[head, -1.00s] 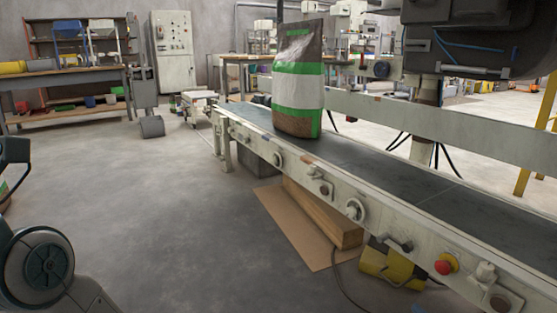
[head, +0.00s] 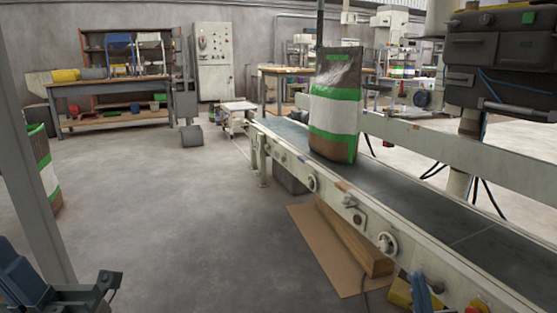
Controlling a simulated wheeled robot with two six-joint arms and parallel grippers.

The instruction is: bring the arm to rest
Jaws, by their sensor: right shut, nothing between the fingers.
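My right gripper (head: 420,290) shows as a narrow blue piece at the bottom edge, right of centre, in front of the conveyor's near side. It is shut and empty, and the rest of it is cut off by the frame. Dark grey-blue parts at the bottom left look like my left arm. I do not make out the left gripper there.
A tall bag (head: 336,110), brown, green and white, stands upright on the conveyor (head: 415,205). A grey post (head: 35,150) stands close at the left, with another bag (head: 46,170) behind it. Cardboard (head: 325,250) lies under the conveyor. The floor at centre left is clear.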

